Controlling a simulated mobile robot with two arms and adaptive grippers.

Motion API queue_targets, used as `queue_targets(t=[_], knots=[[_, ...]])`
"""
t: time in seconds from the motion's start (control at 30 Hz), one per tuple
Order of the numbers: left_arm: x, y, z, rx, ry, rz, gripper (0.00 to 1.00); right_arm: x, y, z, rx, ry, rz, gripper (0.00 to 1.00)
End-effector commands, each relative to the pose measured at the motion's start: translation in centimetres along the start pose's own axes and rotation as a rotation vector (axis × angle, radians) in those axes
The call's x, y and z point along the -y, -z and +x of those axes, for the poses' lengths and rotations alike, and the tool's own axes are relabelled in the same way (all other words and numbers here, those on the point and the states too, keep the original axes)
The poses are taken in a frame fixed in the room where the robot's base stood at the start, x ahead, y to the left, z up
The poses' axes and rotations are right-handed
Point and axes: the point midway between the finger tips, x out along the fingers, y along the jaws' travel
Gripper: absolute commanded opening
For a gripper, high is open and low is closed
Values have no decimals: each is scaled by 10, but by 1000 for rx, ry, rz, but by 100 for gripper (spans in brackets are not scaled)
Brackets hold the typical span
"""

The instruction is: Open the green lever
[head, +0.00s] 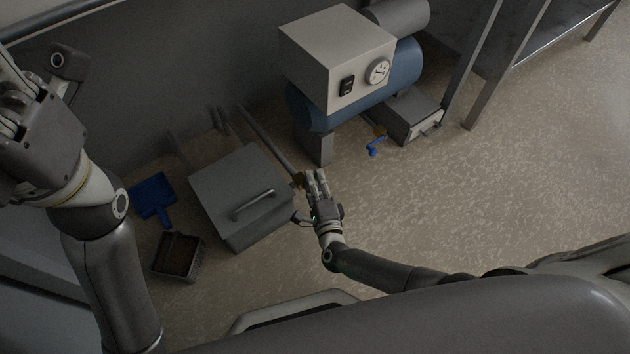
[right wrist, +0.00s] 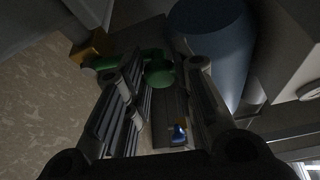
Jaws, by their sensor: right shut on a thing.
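The green lever (right wrist: 158,73) shows in the right wrist view, between the fingers of my right gripper (right wrist: 165,82). It is joined to a brass-coloured fitting (right wrist: 92,46) at the upper left of that view. In the head view my right gripper (head: 314,180) is at the end of a dark pipe, beside a grey box; its fingers hide the lever there. The gripper is shut on the green lever. My left gripper (head: 22,100) is raised at the left edge of the head view, far from the lever, and partly cut off; its opening is unclear.
A blue lever (head: 373,147) sits to the right, below the compressor with its blue tank (head: 402,68). A grey box with a handle (head: 222,187) stands left of my right gripper. A blue dustpan (head: 153,196) and a dark tray (head: 177,255) lie further left. The floor at right is clear.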

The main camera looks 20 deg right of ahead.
Motion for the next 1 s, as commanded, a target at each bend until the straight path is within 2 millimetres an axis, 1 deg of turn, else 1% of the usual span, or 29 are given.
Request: queue_targets(t=[0.03, 0.07, 0.23, 0.53, 0.67, 0.83, 1.0], knots=[[0, 0, 0, 0, 0, 0, 32, 0, -4, -1, 9, -1, -1, 0], [0, 0, 0, 0, 0, 0, 32, 0, -5, -1, 9, -1, 0, 25], [0, 0, 0, 1, 0, 0, 32, 0, -4, -1, 8, -1, 0, 47], [0, -1, -2, 7, -1, 2, 32, 0, -2, -1, 4, -2, 1, 47], [0, -1, -1, 5, -1, 2, 32, 3, -2, -1, 3, -1, 2, 47], [0, 0, -1, 3, -1, 1, 32, 17, -4, -2, 3, -2, 3, 47], [0, 0, 0, 2, 0, 1, 32, 41, -8, -3, 3, 6, 4, 47]])
